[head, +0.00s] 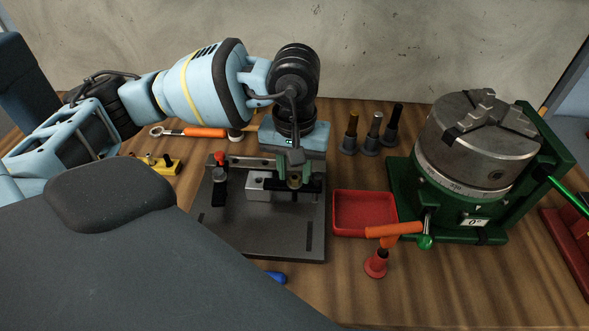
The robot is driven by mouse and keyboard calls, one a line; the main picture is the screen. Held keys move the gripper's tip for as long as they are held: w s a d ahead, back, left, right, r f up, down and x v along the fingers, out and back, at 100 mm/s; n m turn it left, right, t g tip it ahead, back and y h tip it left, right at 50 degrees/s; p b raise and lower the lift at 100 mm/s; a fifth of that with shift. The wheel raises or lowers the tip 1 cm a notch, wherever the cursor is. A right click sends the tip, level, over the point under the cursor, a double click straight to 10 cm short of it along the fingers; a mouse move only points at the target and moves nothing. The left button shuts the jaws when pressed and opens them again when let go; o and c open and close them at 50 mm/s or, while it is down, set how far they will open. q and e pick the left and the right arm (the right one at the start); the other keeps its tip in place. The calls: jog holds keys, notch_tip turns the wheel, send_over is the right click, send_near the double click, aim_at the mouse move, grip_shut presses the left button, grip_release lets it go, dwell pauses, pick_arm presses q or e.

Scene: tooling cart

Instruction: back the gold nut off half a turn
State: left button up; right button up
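My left gripper (294,180) comes down from above over the dark steel fixture plate (270,238). Its dark fingers are at a small gold-coloured piece (294,183), which looks like the gold nut, beside a light metal block (258,184) on the plate. The wrist and fingers hide most of the nut. I cannot tell whether the fingers are closed on it or only around it. My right gripper is not in view.
A red-topped clamp (219,170) stands on the plate's left. To the right are a red tray (364,213), a red stand with an orange-handled tool (376,266), several upright pins (374,133) and a green-based chuck (475,145). A yellow holder (162,166) and orange-handled wrench (204,132) lie left.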

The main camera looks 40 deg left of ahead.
pick_arm(q)
jog(key=shift+f, duration=0.35)
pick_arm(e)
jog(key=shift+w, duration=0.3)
pick_arm(q)
jog(key=shift+c, duration=0.4)
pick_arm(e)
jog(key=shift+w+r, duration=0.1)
pick_arm(q)
grip_shut()
